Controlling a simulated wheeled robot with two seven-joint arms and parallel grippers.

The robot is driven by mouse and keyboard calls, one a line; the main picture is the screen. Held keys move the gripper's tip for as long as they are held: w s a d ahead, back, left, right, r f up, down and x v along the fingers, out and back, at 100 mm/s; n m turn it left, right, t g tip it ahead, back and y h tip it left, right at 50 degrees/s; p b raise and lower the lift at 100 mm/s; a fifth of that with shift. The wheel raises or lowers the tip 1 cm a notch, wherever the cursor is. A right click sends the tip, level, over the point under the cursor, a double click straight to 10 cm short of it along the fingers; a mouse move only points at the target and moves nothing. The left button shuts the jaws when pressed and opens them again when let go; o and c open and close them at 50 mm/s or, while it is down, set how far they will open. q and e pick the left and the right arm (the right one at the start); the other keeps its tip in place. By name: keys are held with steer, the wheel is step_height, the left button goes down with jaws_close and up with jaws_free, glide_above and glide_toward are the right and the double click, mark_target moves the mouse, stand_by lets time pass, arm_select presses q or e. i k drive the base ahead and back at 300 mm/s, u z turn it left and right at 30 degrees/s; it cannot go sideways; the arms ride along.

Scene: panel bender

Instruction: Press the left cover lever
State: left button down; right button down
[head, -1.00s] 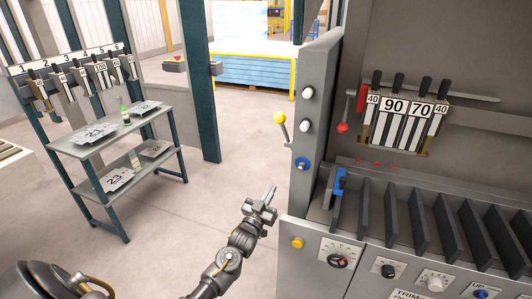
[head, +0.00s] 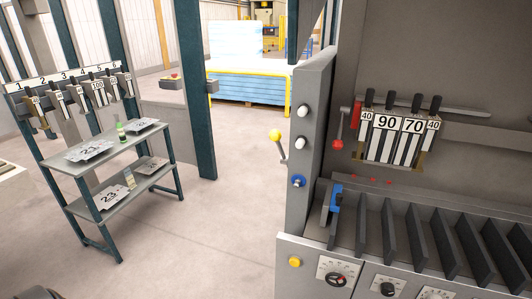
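A lever with a yellow ball knob (head: 275,135) sticks out from the left side of the grey machine post (head: 316,130). Its rod runs down from the knob to the post, slightly tilted. A second lever with a red knob (head: 337,145) stands to the right of the post, inside the machine; I cannot tell from the frames which one is the left cover lever. Neither of my grippers is in view, and nothing touches either lever.
The post carries white knobs (head: 300,143) and a blue button (head: 298,181). A yellow button (head: 294,262) and dials (head: 337,279) sit on the front panel. A shelf stand (head: 150,148) with numbered plates stands left. The floor between it and the machine is clear.

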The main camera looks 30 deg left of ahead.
mark_target(275, 135)
steer(key=u, duration=0.8)
steer(key=i, duration=0.4)
steer(key=z, duration=1.15)
